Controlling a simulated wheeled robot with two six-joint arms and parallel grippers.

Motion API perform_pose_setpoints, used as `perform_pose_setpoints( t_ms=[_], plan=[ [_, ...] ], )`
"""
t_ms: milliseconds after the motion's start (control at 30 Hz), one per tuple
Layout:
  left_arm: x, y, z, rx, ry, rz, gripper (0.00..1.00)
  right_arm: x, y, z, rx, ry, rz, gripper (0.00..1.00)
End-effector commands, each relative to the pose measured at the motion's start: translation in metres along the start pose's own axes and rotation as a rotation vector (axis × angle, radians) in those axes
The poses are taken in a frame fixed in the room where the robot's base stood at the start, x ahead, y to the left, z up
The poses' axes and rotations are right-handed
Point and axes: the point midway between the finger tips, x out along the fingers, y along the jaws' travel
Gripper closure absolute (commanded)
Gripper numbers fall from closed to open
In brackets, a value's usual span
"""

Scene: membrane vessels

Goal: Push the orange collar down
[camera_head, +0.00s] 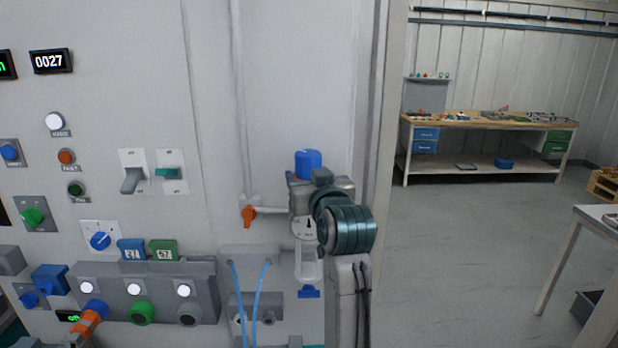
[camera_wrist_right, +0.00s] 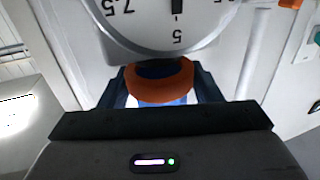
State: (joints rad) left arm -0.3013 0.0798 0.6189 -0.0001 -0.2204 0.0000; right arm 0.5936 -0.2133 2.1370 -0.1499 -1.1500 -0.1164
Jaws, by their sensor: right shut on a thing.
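The orange collar (camera_wrist_right: 160,82) shows in the right wrist view as a thick ring just below a blue knob, between my gripper fingers. My right gripper (camera_wrist_right: 160,88) is shut on it, one dark finger at each side. In the head view the blue knob (camera_head: 308,161) stands upright above the grey gripper body (camera_head: 325,190), which hides the collar. A round pressure gauge (camera_head: 304,229) sits below it; its dial (camera_wrist_right: 170,25) appears upside down in the wrist view, close to the collar. My left gripper is not in view.
An orange valve lever (camera_head: 248,215) on a pipe is just left of the gauge. Further left the panel carries switches, buttons and a grey button box (camera_head: 215,285). Blue hoses (camera_head: 250,300) hang below. Open floor and a workbench (camera_head: 485,119) are at the right.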

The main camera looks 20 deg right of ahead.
Motion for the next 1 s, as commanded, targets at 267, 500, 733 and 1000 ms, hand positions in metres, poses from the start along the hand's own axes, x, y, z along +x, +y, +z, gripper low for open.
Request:
perform_pose_setpoints(
  t_ms=[267, 500, 733, 1000],
  plan=[
    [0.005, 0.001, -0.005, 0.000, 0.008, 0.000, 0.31, 0.000, 0.000, 0.016, 0.000, -0.002, -0.001, 0.83],
    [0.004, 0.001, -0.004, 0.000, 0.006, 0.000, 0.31, 0.001, 0.000, 0.017, 0.000, -0.007, -0.001, 0.36],
    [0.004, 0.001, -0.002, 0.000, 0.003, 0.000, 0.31, 0.000, 0.000, 0.015, 0.000, -0.003, 0.000, 0.20],
    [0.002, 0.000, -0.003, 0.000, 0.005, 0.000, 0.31, 0.003, 0.000, 0.014, 0.000, -0.001, -0.001, 0.20]
  ],
)
